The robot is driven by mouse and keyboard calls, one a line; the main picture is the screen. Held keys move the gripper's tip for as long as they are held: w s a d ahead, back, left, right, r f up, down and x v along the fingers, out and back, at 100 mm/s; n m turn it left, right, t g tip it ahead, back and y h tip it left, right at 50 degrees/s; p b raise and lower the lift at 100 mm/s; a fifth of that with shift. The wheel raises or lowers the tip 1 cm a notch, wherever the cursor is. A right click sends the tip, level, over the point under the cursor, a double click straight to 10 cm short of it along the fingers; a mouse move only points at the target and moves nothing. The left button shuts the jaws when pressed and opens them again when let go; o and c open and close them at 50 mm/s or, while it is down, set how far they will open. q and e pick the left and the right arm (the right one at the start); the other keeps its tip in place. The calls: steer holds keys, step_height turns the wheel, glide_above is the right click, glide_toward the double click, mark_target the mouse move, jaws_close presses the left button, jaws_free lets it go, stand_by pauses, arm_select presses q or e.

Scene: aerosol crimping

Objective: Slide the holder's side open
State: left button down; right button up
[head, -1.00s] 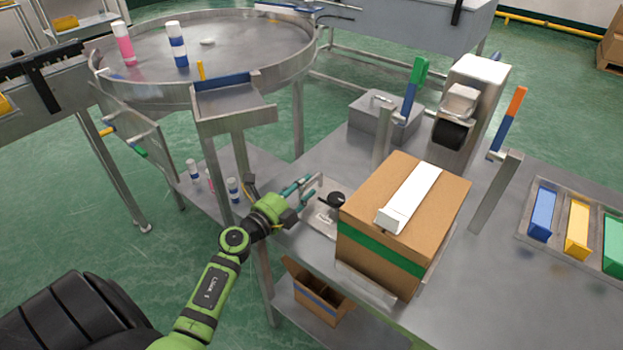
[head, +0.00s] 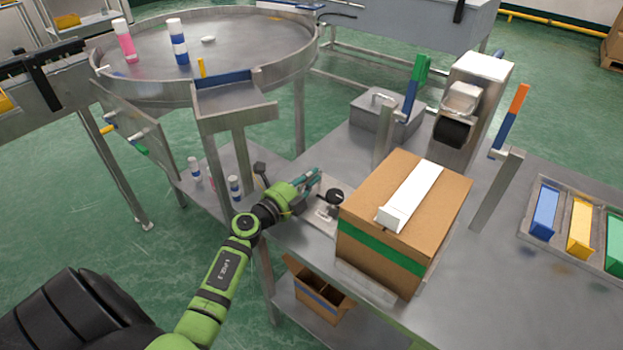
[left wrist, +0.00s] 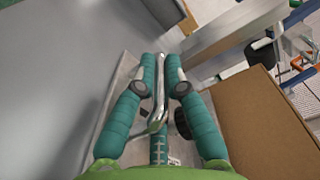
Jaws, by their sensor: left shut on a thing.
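The holder (head: 323,215) is a small metal plate fixture on the bench, with a black knob (head: 335,196), just left of the cardboard box. A bent shiny metal bar (left wrist: 156,122), which looks like the handle of its side, shows in the left wrist view. My left gripper (head: 312,178) reaches in over the bench's left edge beside the holder. In the left wrist view its teal fingers (left wrist: 160,66) are closed on the metal bar from both sides. In the head view the fingers mostly hide the bar. My right gripper is not in view.
The cardboard box (head: 370,228) with a white strip on top stands close to the right of the holder. The metal chute (head: 235,107) and its post stand behind my left arm. A lidded metal box (head: 370,123) and lever stations stand farther back.

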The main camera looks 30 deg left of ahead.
arm_select(q)
steer(key=a, duration=0.2)
steer(key=a+b, duration=0.1)
steer(key=a, duration=0.2)
steer(key=shift+w+a+f, duration=0.1)
steer(key=shift+w+a, duration=0.05)
steer(key=shift+w, duration=0.05)
steer(key=shift+a+r, duration=0.1)
steer(key=shift+r, duration=0.15)
steer(key=c, duration=1.3)
jaws_free()
steer(key=shift+a, duration=0.1)
steer(key=shift+f, duration=0.15)
steer(key=shift+s, duration=0.3)
steer(key=s, duration=0.7)
steer(key=s+a, duration=0.1)
steer(key=s, duration=0.3)
steer(key=shift+s, duration=0.2)
